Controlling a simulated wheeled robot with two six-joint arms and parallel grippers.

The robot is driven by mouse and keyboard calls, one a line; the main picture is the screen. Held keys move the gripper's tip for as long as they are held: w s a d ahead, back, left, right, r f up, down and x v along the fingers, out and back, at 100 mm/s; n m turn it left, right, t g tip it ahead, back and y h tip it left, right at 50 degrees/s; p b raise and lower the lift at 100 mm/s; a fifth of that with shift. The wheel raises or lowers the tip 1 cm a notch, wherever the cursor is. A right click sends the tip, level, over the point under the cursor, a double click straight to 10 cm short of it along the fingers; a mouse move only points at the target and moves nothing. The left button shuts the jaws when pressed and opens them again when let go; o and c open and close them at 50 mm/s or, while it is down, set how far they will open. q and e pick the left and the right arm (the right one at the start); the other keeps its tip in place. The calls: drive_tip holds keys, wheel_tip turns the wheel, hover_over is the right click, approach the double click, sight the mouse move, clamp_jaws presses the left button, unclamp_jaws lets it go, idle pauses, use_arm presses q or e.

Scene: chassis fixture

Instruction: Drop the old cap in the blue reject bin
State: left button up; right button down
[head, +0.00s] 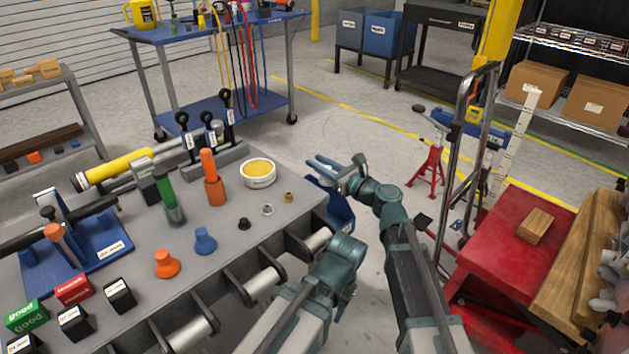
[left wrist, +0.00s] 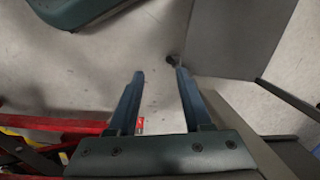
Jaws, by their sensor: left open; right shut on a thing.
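My right gripper (head: 338,171) is beyond the table's right end, its blue fingers pointing left. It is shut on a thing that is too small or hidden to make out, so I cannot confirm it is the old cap. A blue labelled piece (head: 342,212), perhaps a bin, shows partly just below it, by the table end. A blue bin (head: 388,33) with a white label stands far back; I cannot read which is the reject bin.
The grey table (head: 225,235) holds an orange knob (head: 167,264), a blue knob (head: 205,240), a white tub (head: 258,173) and small nuts (head: 267,209). A red cart (head: 505,245) stands right. A grey bin (head: 351,27) is beside the far blue one. Open floor lies between.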

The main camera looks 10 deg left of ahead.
sight(318, 180)
use_arm(q)
drive_tip(key=shift+f, duration=0.55)
use_arm(e)
drive_tip(key=shift+a+f, duration=0.35)
drive_tip(key=shift+f, duration=0.2)
wheel_tip(318, 180, down, 5)
drive_tip(key=b, duration=0.5)
use_arm(q)
wheel_tip(318, 180, down, 5)
drive_tip(key=shift+w, duration=0.1)
use_arm(e)
drive_tip(key=c, duration=0.6)
unclamp_jaws()
drive_tip(key=shift+o, duration=0.2)
drive_tip(key=shift+d, duration=0.1)
drive_tip(key=v, duration=1.3)
drive_tip(key=shift+s+d, duration=0.2)
drive_tip(key=shift+d, duration=0.1)
